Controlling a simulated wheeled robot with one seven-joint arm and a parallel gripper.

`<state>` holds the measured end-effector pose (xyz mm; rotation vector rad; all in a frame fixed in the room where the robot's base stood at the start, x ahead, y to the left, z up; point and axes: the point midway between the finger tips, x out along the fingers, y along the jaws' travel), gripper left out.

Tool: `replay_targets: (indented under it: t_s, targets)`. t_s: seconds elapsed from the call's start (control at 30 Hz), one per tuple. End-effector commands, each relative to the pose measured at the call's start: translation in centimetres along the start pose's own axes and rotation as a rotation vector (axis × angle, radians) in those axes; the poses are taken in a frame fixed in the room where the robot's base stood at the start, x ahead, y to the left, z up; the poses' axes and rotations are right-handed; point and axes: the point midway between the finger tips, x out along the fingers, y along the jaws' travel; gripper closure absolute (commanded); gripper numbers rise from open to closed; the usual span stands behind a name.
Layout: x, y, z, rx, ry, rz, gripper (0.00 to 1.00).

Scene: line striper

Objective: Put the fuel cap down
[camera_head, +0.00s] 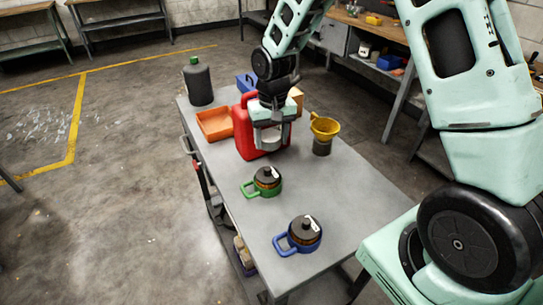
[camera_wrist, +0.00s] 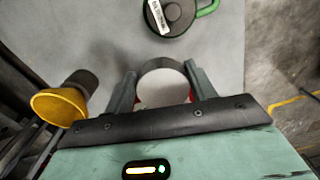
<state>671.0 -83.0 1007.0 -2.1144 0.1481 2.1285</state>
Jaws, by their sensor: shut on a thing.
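My gripper (camera_head: 271,140) is shut on a round grey cap, the fuel cap (camera_head: 271,143), in front of the red fuel can (camera_head: 243,122). In the wrist view, the fuel cap (camera_wrist: 163,88), with a pale face and darker rim, sits between the two fingers of my gripper (camera_wrist: 160,95). Bits of red show beside the fingers there. The cap is over the grey table (camera_head: 345,203); I cannot tell how high. The top of the can is partly hidden by my gripper.
A yellow funnel (camera_head: 324,128) on a dark base stands right of my gripper. An orange tray (camera_head: 214,124) and a dark bottle (camera_head: 198,84) are at the far left. Bare tabletop lies right of the mugs.

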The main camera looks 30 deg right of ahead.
Motion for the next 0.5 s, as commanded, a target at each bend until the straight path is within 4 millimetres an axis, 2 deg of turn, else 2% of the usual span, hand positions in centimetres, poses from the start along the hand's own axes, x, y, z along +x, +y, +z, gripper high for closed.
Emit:
replay_targets:
  t_s: [0.13,0.37,0.5]
  targets:
    - [3.0,0.0,0.1,-0.002,-0.004,0.001,0.99]
    - [5.0,0.1,0.0,-0.001,-0.001,0.0,0.99]
    - [7.0,0.2,0.0,-0.002,-0.003,0.001,0.99]
